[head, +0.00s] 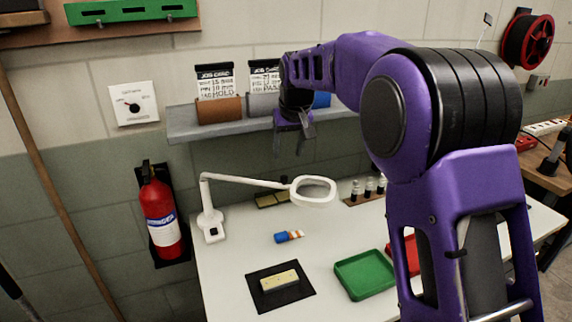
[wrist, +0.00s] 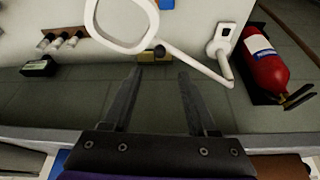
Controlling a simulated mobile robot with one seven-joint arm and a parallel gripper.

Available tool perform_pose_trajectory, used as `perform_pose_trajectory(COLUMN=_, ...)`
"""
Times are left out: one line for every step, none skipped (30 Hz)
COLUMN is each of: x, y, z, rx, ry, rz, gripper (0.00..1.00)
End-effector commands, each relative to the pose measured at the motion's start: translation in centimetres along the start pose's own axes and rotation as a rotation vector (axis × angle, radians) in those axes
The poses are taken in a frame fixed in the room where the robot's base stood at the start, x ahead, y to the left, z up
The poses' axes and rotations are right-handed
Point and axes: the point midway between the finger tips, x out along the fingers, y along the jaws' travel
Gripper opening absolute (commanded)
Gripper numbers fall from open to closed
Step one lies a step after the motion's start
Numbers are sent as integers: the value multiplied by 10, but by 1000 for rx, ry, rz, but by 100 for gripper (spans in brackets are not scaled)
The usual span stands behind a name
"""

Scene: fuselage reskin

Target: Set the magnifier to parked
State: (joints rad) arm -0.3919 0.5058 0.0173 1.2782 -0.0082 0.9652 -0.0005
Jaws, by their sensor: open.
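The magnifier (head: 314,191) is a white lamp with an oval ring head on a jointed arm. Its base (head: 211,227) stands at the left of the white table, and its arm reaches right so the ring hangs over the table. In the wrist view the ring (wrist: 122,47) is at the top, cut by the frame edge, with the arm running right to the base. My gripper (head: 291,153) points down in front of the shelf, behind and above the ring. In the wrist view my gripper (wrist: 158,75) shows two separated fingers with nothing between them.
A fire extinguisher (head: 161,213) hangs left of the table. A shelf (head: 190,127) with rolls is close to my gripper.

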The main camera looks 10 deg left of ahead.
Motion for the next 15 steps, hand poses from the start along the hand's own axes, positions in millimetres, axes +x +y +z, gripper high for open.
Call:
perform_pose_trajectory(x=-14, y=0, z=-1, rx=0, ry=4, rz=0, gripper=59)
perform_pose_trajectory(x=-21, y=0, z=-1, rx=0, ry=4, rz=0, gripper=59)
perform_pose_trajectory(x=-29, y=0, z=-1, rx=0, ry=4, rz=0, gripper=59)
perform_pose_trajectory(x=-35, y=0, z=-1, rx=0, ry=3, rz=0, gripper=59)
perform_pose_trajectory(x=-40, y=0, z=-1, rx=0, ry=4, rz=0, gripper=59)
perform_pose_trajectory(x=-46, y=0, z=-1, rx=0, ry=4, rz=0, gripper=59)
perform_pose_trajectory(x=-50, y=0, z=-1, rx=0, ry=2, rz=0, gripper=59)
perform_pose_trajectory(x=-54, y=0, z=-1, rx=0, ry=2, rz=0, gripper=59)
perform_pose_trajectory(x=-58, y=0, z=-1, rx=0, ry=2, rz=0, gripper=59)
perform_pose_trajectory(x=-60, y=0, z=-1, rx=0, ry=2, rz=0, gripper=59)
perform_pose_trajectory(x=-62, y=0, z=-1, rx=0, ry=2, rz=0, gripper=59)
perform_pose_trajectory(x=-64, y=0, z=0, rx=0, ry=1, rz=0, gripper=59)
perform_pose_trajectory(x=-65, y=0, z=0, rx=0, ry=0, rz=0, gripper=59)
perform_pose_trajectory(x=-66, y=0, z=0, rx=0, ry=0, rz=0, gripper=59)
perform_pose_trajectory(x=-67, y=0, z=0, rx=0, ry=0, rz=0, gripper=59)
